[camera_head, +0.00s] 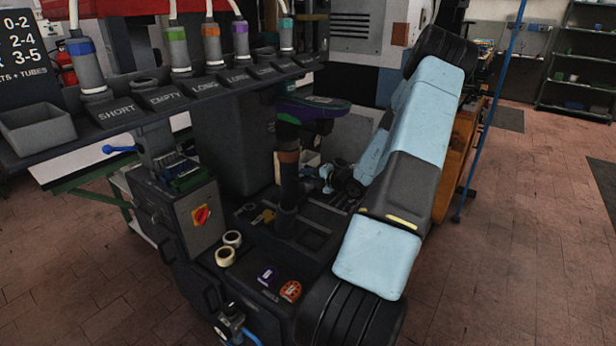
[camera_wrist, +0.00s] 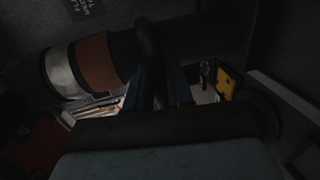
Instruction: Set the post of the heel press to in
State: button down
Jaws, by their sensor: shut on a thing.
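The heel press has an upright dark post (camera_head: 289,190) with a brown band and a dark purple-edged head (camera_head: 312,106) on top. In the wrist view the post (camera_wrist: 186,43) lies across the upper picture, with a brown band (camera_wrist: 97,62) and a pale band (camera_wrist: 60,74). My gripper (camera_head: 328,175) is just right of the post, partly hidden by my arm. In the wrist view my gripper (camera_wrist: 160,88) is shut on a dark rounded handle (camera_wrist: 149,48) that crosses in front of the post. How the handle joins the post is too dark to tell.
A blue pole (camera_head: 490,115) stands right of my arm. Floor at right is open.

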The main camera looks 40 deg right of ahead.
jog(key=shift+w+a, duration=0.15)
jog(key=c, duration=1.2)
grip_release()
jog(key=shift+w, duration=0.1)
jog(key=shift+o, duration=0.3)
jog(key=v, duration=1.4)
jog(key=shift+w+f, duration=0.1)
